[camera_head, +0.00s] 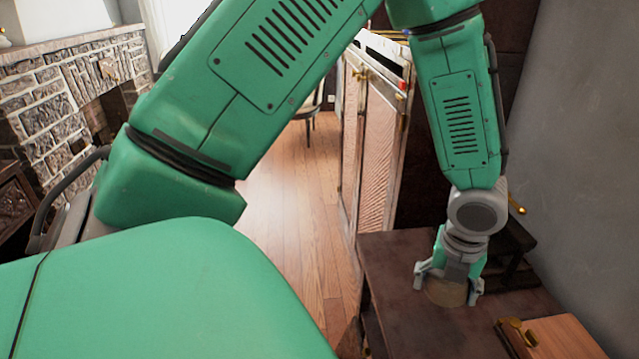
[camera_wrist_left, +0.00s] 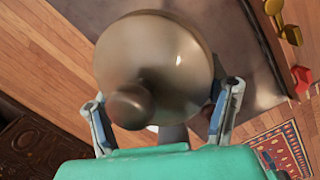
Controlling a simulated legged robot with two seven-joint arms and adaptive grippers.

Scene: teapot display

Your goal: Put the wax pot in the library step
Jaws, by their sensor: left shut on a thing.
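The wax pot is a round, brownish metallic pot with a knob on top. It fills the upper middle of the left wrist view (camera_wrist_left: 165,50) and shows as a small brown round body in the head view (camera_head: 446,293). My left gripper (camera_head: 448,288) points down over the table, its fingers shut on the pot from both sides. I cannot tell whether the pot touches the tabletop. A dark, step-like piece (camera_head: 516,243) stands behind the gripper, partly hidden by my arm; it may be the library step. My right gripper is not in view.
The brown tabletop (camera_head: 395,275) is clear left of the gripper. A wooden box with brass fittings (camera_head: 560,340) lies at its near right. A pale folding screen (camera_head: 375,145) stands behind the table, and a grey wall (camera_head: 585,160) bounds the right.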

